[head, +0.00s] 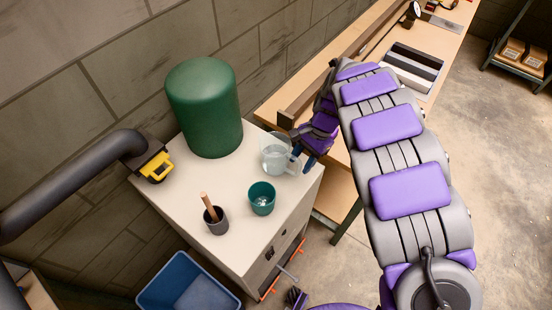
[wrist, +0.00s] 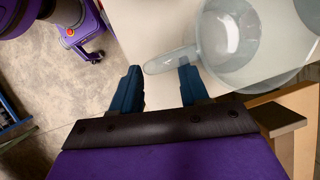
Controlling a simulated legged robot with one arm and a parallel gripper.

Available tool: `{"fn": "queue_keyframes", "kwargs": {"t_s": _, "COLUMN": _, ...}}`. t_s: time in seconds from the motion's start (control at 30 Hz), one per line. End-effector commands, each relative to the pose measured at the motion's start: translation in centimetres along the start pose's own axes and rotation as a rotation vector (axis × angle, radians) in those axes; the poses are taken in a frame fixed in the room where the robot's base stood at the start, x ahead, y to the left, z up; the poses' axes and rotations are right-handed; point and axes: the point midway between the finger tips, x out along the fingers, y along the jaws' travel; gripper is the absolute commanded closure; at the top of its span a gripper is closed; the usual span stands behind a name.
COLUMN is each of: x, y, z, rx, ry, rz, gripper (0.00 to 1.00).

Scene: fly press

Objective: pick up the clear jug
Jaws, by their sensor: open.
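The clear jug (head: 274,160) stands upright on the pale cabinet top, near its right back edge. In the wrist view the clear jug (wrist: 232,38) is at the upper right, with its handle (wrist: 168,61) reaching left. My gripper (head: 302,159) is beside the jug on its right in the head view. In the wrist view my gripper (wrist: 159,68) is open with two blue fingers apart. The handle crosses the gap just ahead of the fingertips and overlaps the right one. I cannot tell whether they touch.
A green cylinder (head: 205,108), a teal cup (head: 262,198) and a dark pot with a wooden handle (head: 216,221) share the cabinet top (head: 180,203). A wooden bench (head: 345,60) lies behind my arm. A blue bin (head: 185,285) is on the floor.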

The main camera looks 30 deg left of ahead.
Motion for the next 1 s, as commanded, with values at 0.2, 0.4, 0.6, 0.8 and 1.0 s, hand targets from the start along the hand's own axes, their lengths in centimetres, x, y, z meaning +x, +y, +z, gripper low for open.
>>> {"fn": "queue_keyframes", "kwargs": {"t_s": 0.2, "x": 3.2, "y": 0.1, "z": -0.2, "rx": 0.0, "ry": 0.0, "rz": 0.0, "gripper": 0.56}}
{"fn": "queue_keyframes", "kwargs": {"t_s": 0.4, "x": 4.0, "y": -0.4, "z": 0.0, "rx": 0.002, "ry": 0.003, "rz": 0.002, "gripper": 0.56}}
{"fn": "queue_keyframes", "kwargs": {"t_s": 0.6, "x": 4.0, "y": -0.5, "z": 0.0, "rx": 0.002, "ry": 0.003, "rz": 0.004, "gripper": 0.67}}
{"fn": "queue_keyframes", "kwargs": {"t_s": 0.8, "x": 3.8, "y": -0.2, "z": -0.1, "rx": 0.001, "ry": 0.001, "rz": 0.002, "gripper": 0.86}}
{"fn": "queue_keyframes", "kwargs": {"t_s": 1.0, "x": 3.8, "y": 0.0, "z": -0.1, "rx": 0.001, "ry": 0.001, "rz": 0.001, "gripper": 1.0}}
